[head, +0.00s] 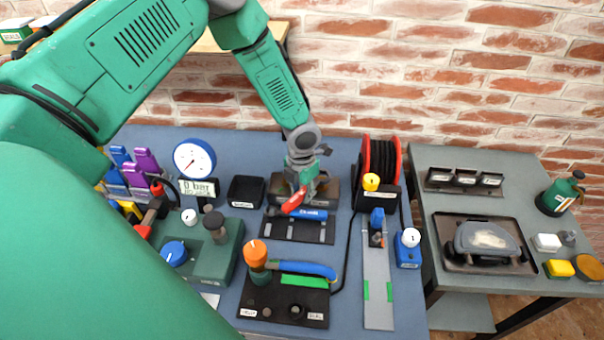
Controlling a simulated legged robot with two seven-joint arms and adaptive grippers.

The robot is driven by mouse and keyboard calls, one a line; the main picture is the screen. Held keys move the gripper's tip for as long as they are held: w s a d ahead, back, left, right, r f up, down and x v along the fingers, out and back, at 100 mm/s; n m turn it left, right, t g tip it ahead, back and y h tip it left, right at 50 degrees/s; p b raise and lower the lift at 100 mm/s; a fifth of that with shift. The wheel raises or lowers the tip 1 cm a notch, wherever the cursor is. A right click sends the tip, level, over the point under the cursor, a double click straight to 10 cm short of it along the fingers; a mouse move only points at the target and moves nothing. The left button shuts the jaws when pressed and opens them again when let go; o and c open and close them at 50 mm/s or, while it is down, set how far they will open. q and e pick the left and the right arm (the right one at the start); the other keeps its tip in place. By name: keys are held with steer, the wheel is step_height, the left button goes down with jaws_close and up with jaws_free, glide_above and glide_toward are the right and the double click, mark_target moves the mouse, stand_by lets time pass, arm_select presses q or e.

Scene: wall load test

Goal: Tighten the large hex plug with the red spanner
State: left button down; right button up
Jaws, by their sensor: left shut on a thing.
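My left gripper (304,183) reaches down over the middle of the blue-grey bench and is shut on the red spanner (294,202). The spanner is tilted, just above the back of a black rack (298,231). A blue tool (314,214) lies on that rack beside the spanner. A dark brownish block (280,187) stands right behind the gripper, partly covered by it. I cannot make out the large hex plug; the gripper may hide it. I cannot tell whether the spanner touches anything. My right gripper is not in view.
A round gauge (194,159) and a small black tray (246,191) stand left of the gripper. A red-and-black hose reel (379,160) stands right of it. A second table (425,165) is at right.

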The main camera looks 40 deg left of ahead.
arm_select(q)
steer(key=shift+r+p, duration=0.3)
steer(key=shift+r, duration=0.95)
steer(key=shift+s, duration=0.1)
